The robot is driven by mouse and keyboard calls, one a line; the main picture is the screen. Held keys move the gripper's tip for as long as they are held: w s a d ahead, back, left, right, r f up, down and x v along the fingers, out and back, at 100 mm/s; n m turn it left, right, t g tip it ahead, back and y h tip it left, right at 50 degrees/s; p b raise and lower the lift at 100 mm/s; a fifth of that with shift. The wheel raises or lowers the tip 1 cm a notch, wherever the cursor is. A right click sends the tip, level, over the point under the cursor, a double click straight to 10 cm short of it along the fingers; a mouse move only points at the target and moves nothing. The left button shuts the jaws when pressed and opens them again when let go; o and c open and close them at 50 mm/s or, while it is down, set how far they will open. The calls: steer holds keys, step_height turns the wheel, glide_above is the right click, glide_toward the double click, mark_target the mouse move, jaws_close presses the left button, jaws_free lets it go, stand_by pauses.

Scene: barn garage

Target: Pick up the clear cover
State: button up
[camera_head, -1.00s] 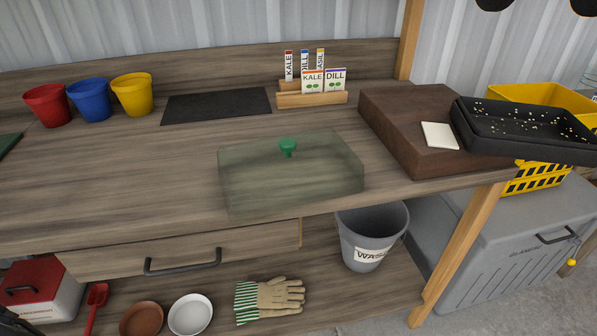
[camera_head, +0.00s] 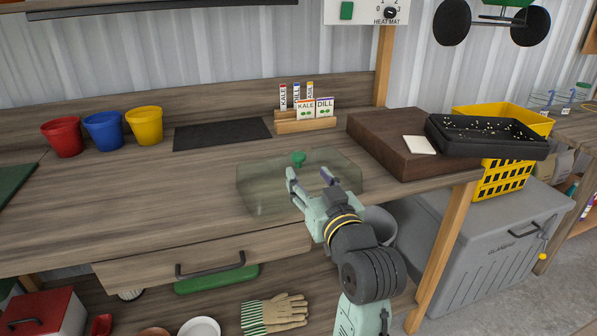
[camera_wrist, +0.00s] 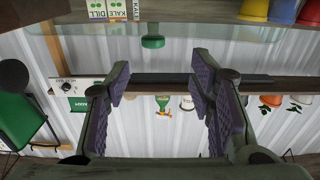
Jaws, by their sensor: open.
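The clear cover (camera_head: 262,188) is a see-through, greenish box with a green knob (camera_head: 299,158) on top. It sits on the wooden bench near the front edge. My gripper (camera_head: 311,177) is at the cover's front right in the head view, its open fingers pointing toward the knob and hiding part of the cover. In the wrist view, which looks upside down, the green knob (camera_wrist: 153,42) appears beyond the open fingers (camera_wrist: 160,90), with nothing between them. Whether the fingers touch the cover cannot be told.
A brown block (camera_head: 385,150) with a white square (camera_head: 419,145) and a black seed tray (camera_head: 485,137) stands at right. A seed packet rack (camera_head: 306,122) and dark mat (camera_head: 222,134) lie behind. Red, blue and yellow pots (camera_head: 145,126) stand at left. The bench's left middle is clear.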

mark_target(301, 158)
steer(key=x, duration=0.3)
steer(key=p+x, duration=0.1)
steer(key=shift+w+d+f, duration=0.15)
steer(key=shift+w+f, duration=0.1)
steer(key=shift+w, duration=0.25)
steer(key=p+x, duration=0.2)
steer(key=x, duration=0.2)
steer(key=shift+w+r, duration=0.15)
steer(key=shift+w, duration=0.7)
steer(key=shift+c, duration=0.5)
jaws_close()
